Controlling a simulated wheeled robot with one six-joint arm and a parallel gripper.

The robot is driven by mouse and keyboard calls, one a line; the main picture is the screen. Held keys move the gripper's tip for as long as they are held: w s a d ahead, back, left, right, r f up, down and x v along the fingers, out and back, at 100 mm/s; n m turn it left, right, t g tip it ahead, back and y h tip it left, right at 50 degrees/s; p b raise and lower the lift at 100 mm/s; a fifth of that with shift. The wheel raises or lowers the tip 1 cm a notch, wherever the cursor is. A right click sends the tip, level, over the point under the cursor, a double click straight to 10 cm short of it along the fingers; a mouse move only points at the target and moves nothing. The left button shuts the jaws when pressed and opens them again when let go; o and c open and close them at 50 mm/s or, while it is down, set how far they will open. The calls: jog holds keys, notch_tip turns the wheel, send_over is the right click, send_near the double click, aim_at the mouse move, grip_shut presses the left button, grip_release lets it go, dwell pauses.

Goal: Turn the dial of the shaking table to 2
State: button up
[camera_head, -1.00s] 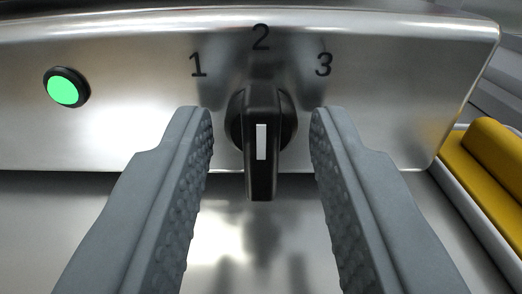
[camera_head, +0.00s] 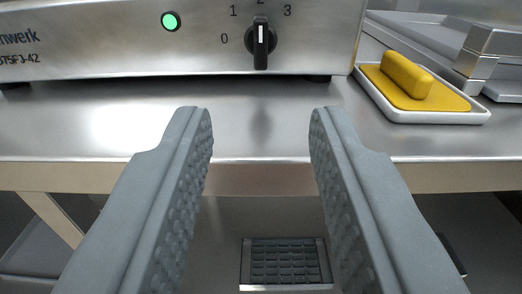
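The black dial (camera_head: 261,37) sits on the steel front panel of the shaking table (camera_head: 110,45) at the top of the view. Its white mark points straight up at the 2, which is partly cut off by the top edge. The marks 0, 1 and 3 show around it. My gripper (camera_head: 261,125) is open and empty. It is well back from the dial, with its fingers apart over the view of the counter edge, touching nothing.
A lit green button (camera_head: 171,21) is left of the dial. A yellow block with a handle (camera_head: 410,78) lies in a white tray (camera_head: 437,117) at right on the steel counter (camera_head: 80,125). A drain grate (camera_head: 285,262) shows on the floor below.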

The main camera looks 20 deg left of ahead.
jog(key=shift+v, duration=1.75)
jog(key=s+d+r+m+h, duration=0.1)
jog(key=s+d+r, duration=0.5)
jog(key=s, duration=0.4)
jog(key=s+d+r+m+h, duration=0.1)
jog(key=s+d+r+h, duration=0.1)
jog(key=s+d+r, duration=0.4)
jog(key=s+d+r+m+h, duration=0.1)
jog(key=s+d+r, duration=0.5)
jog(key=s, duration=0.9)
jog(key=shift+s+d+r+h, duration=0.2)
jog(key=shift+d+h, duration=0.3)
jog(key=shift+d, duration=0.25)
